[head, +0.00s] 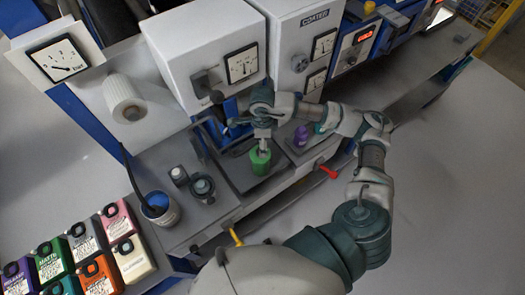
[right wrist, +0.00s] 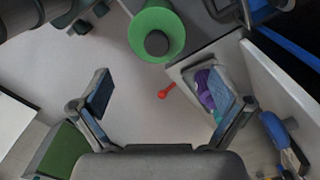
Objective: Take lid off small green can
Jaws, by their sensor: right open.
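The small green can (head: 260,162) stands upright on a dark panel near the middle of the head view. In the right wrist view the green can (right wrist: 143,24) is at the top, a green round shape with a dark grey disc at its centre. I cannot tell whether that disc is the lid's knob. My right gripper (head: 262,138) is above the can in the head view. In the right wrist view the right gripper (right wrist: 166,92) has its fingers wide apart with nothing between them, and the can lies beyond them. My left gripper is out of view.
A purple container (head: 301,136) stands right of the can. A red handle (head: 328,172) sticks out at the bench front, and a yellow one (head: 236,238) nearer. A white machine with a gauge (head: 243,65) rises behind. Several coloured packs (head: 87,240) lie at the left.

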